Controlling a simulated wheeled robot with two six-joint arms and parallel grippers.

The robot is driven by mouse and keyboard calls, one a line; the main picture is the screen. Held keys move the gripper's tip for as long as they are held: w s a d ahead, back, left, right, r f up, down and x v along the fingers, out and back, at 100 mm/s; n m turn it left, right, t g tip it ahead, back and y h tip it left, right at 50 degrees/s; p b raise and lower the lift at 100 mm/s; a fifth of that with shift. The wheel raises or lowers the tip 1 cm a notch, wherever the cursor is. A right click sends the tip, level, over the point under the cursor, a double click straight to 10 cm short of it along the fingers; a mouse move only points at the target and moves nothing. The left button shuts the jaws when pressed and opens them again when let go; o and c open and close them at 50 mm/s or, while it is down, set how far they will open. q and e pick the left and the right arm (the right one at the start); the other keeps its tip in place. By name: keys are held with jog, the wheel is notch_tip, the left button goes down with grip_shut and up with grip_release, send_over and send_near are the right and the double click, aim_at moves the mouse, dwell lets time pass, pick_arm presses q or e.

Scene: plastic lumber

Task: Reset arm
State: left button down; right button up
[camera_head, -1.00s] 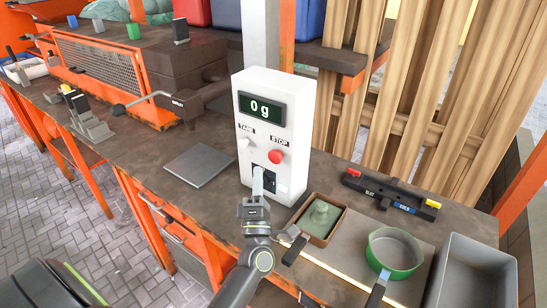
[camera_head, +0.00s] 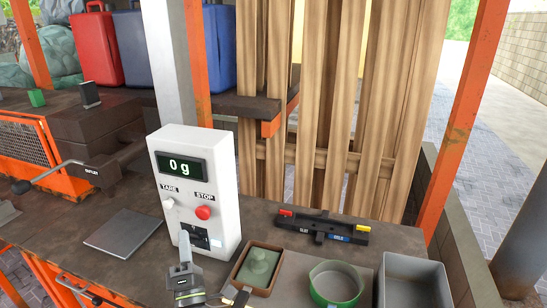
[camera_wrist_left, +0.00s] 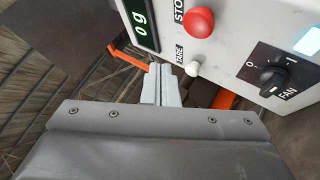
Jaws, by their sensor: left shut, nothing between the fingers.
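My left gripper (camera_head: 185,243) stands in front of the lower front of a white box (camera_head: 205,165) in the head view, its narrow grey fingers pointing up. The fingers are together and empty. In the left wrist view the closed fingers (camera_wrist_left: 161,85) are beside the white box's panel (camera_wrist_left: 235,45). The box has a "0 g" display (camera_head: 180,166), a white TARE knob (camera_head: 168,203), a red STOP button (camera_head: 204,212) and a black FAN rotary switch (camera_wrist_left: 272,84). Whether the fingers touch the box I cannot tell. My right gripper is in neither view.
A grey plate (camera_head: 122,235) lies left of the box. To the right are a brown tray with a green block (camera_head: 258,268), a green round pan (camera_head: 335,285), a grey bin (camera_head: 415,280) and a black holder (camera_head: 322,227). Wooden slats (camera_head: 345,110) stand behind the bench.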

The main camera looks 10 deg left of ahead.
pick_arm(q)
jog(key=s+d+f+m+g+h, duration=0.2)
jog(key=f+m+h, duration=0.1)
jog(key=m, duration=0.3)
jog(key=s+d+f+m+g+h, duration=0.2)
jog(key=d+f+m+h, duration=0.1)
jog(key=m+h, duration=0.3)
jog(key=s+d+f+m+g+h, duration=0.2)
jog(key=f+m+h, duration=0.2)
jog(key=m, duration=0.3)
jog(key=shift+d+f+h, duration=0.15)
jog(key=shift+d+h, duration=0.1)
jog(key=shift+h, duration=0.25)
jog(key=s+a+f+m+g+y, duration=0.2)
jog(key=s+a+f+m+g, duration=0.3)
jog(key=s, duration=0.6)
jog(key=s+a+f+m+g+y, duration=0.1)
jog(key=s+f+g+y, duration=0.1)
jog(key=s+g, duration=0.65)
notch_tip(320, 180, down, 24)
jog(key=s+a, duration=0.1)
jog(key=s, duration=0.1)
jog(key=s+d+f+h, duration=0.1)
jog(key=s+f, duration=1.4)
jog(key=f, duration=0.2)
jog(key=shift+s, duration=0.3)
